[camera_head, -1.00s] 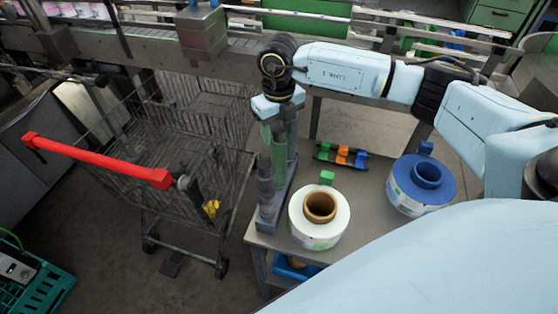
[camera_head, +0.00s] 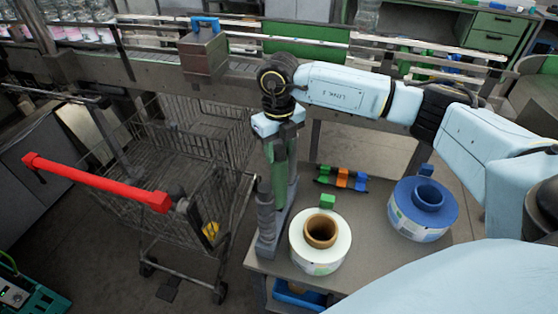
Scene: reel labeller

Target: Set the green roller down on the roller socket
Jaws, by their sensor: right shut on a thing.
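My right gripper (camera_head: 279,140) points down at the left edge of the small table and is shut on the green roller (camera_head: 279,170). The roller is upright, partly covered by the gripper. Just below and beside it stands a grey post (camera_head: 265,215) on a long grey base along the table's left edge. The roller socket seems to be on this grey stand, but I cannot make it out clearly. I cannot tell whether the roller's lower end touches it. My left gripper is not in view.
A white label reel (camera_head: 330,255) and a blue-topped reel (camera_head: 422,210) stand on the table (camera_head: 375,255). A rack of small coloured blocks (camera_head: 342,179) lies behind them. A wire shopping cart (camera_head: 185,165) with a red handle is close on the left. A conveyor runs behind.

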